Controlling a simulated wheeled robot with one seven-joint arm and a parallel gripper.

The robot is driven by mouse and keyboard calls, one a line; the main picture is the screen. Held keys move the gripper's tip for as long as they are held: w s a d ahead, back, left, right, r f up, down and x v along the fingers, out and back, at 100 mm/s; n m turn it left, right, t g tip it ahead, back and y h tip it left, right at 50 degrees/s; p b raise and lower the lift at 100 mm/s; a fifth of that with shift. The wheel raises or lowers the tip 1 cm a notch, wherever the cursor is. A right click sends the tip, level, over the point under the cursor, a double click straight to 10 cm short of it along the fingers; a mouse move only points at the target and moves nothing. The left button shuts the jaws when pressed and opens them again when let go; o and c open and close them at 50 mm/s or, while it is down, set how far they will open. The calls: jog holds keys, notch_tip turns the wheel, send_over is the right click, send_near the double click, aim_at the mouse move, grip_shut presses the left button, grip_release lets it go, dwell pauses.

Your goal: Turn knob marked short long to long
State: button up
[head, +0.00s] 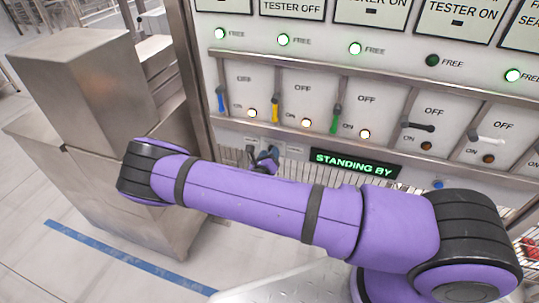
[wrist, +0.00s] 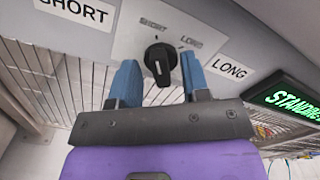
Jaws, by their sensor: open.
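The black knob (wrist: 160,60) sits on a pale plate marked SHORT and LONG in the wrist view. Its white pointer mark faces down, toward my gripper. Larger labels, SHORT (wrist: 76,12) and LONG (wrist: 229,68), flank the plate. My gripper (wrist: 158,72) is open, with one blue finger on each side of the knob. I cannot tell whether either finger touches it. In the head view my purple arm crosses in front of the panel, and my gripper (head: 266,158) shows only partly beyond it, near the panel's lower edge; the knob is not clearly visible there.
A green STANDING BY display (head: 354,164) is right of my gripper. Above it is a row of OFF/ON levers, including a blue lever (head: 220,100), a yellow lever (head: 275,108) and a green lever (head: 336,119). A metal cabinet (head: 95,90) stands at left. Wire mesh lies below the panel.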

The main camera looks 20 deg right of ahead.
jog(key=shift+c, duration=0.4)
grip_shut()
jog(key=shift+m, duration=0.3)
jog(key=shift+s+d+m, duration=0.1)
jog(key=shift+s+m, duration=0.05)
jog(key=shift+m, duration=6.45)
